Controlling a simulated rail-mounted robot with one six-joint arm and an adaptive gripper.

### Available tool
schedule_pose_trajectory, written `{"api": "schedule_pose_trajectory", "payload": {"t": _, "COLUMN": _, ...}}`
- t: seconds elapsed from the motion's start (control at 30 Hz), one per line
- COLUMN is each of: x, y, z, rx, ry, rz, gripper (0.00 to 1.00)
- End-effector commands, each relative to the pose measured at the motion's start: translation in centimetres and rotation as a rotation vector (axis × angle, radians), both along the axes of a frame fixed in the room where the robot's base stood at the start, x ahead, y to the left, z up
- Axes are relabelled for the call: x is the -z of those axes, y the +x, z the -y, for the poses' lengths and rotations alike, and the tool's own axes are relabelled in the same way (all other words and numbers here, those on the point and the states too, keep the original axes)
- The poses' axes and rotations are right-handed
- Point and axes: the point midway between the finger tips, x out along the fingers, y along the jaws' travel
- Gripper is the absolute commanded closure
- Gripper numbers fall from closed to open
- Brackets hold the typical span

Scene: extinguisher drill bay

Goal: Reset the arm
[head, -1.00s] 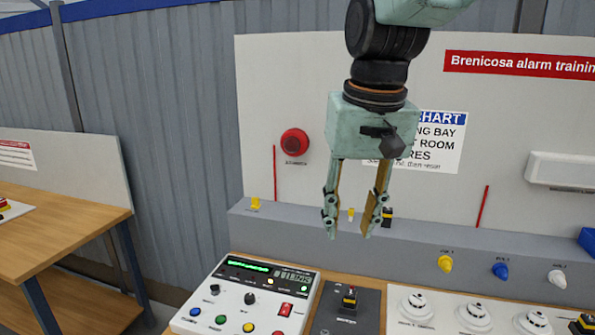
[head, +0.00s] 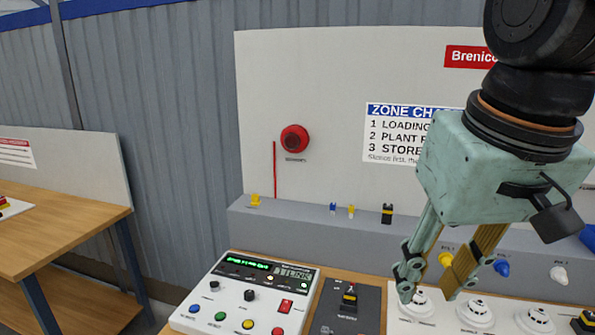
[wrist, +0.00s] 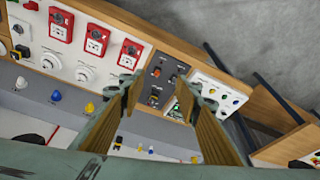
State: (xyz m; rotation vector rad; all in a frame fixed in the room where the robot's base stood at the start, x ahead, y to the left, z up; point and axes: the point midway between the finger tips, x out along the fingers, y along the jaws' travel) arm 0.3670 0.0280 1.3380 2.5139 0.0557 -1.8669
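My gripper (head: 430,291) is open and empty. In the head view it hangs at the right, fingers pointing down, in front of the white smoke detectors (head: 474,309). The fingers overlap the leftmost detector in the picture; I cannot tell the gap between them. In the wrist view my gripper (wrist: 162,100) has its two fingers spread, with the bench and a dark switch panel (wrist: 163,84) seen between and beyond them. The rest of the arm is mostly out of view at the upper right.
A control panel (head: 243,296) with buttons stands left of a dark switch box (head: 345,306) on the bench. Behind are a red sounder (head: 294,139) and a zone chart (head: 392,135). Red call points (wrist: 97,38) show in the wrist view. Left of the bench is open space, then another table (head: 65,235).

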Motion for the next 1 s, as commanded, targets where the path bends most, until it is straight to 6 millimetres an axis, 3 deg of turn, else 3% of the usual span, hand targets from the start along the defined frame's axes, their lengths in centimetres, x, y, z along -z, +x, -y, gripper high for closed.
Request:
{"api": "schedule_pose_trajectory", "payload": {"t": 0.5, "x": 3.1, "y": -8.0, "z": 2.4, "rx": 0.029, "ry": -0.011, "rz": 0.041, "gripper": 0.69}}
{"api": "schedule_pose_trajectory", "payload": {"t": 0.7, "x": 3.8, "y": -9.3, "z": 2.7, "rx": 0.034, "ry": -0.013, "rz": 0.048, "gripper": 0.69}}
{"api": "schedule_pose_trajectory", "payload": {"t": 1.0, "x": 3.9, "y": -9.6, "z": 2.8, "rx": 0.035, "ry": -0.014, "rz": 0.049, "gripper": 0.69}}
